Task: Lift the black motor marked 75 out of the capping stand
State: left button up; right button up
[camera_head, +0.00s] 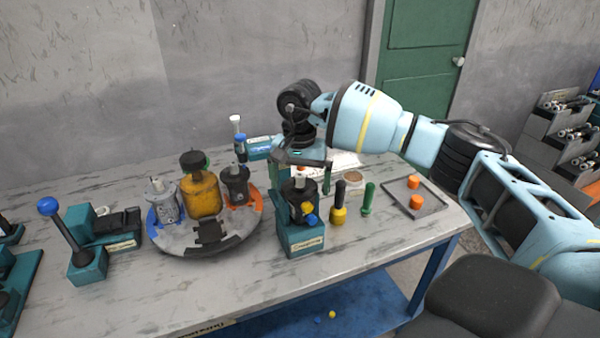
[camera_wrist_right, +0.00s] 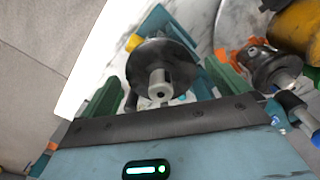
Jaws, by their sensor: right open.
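The black motor (camera_head: 297,194) stands upright in the teal capping stand (camera_head: 300,238), with its pale shaft up and blue and yellow fittings at its front. I cannot read a 75 on it. In the right wrist view the black motor (camera_wrist_right: 165,55) shows from above as a dark round body with a light shaft. My right gripper (camera_head: 302,176) is open just above the stand, with its green fingers either side of the motor's top. In the wrist view the right gripper (camera_wrist_right: 168,88) has a finger on each side of the motor, with nothing gripped. My left gripper is out of view.
Yellow-black (camera_head: 339,205) and green (camera_head: 368,200) handled tools stand close right. A tray (camera_head: 432,201) holds orange caps.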

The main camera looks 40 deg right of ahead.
jog(key=c, duration=2)
jog(key=o, duration=1.3)
jog(key=shift+c, duration=0.2)
jog(key=c, duration=1)
jog(key=shift+w+r+p, duration=0.1)
jog(key=shift+r+p, duration=0.75)
jog(key=shift+r, duration=2)
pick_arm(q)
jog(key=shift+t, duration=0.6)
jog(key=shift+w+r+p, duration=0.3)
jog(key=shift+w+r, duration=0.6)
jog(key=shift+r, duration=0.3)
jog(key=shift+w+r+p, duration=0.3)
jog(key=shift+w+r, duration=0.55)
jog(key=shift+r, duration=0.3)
pick_arm(e)
jog(key=shift+r, duration=2.35)
jog(key=shift+r, duration=0.1)
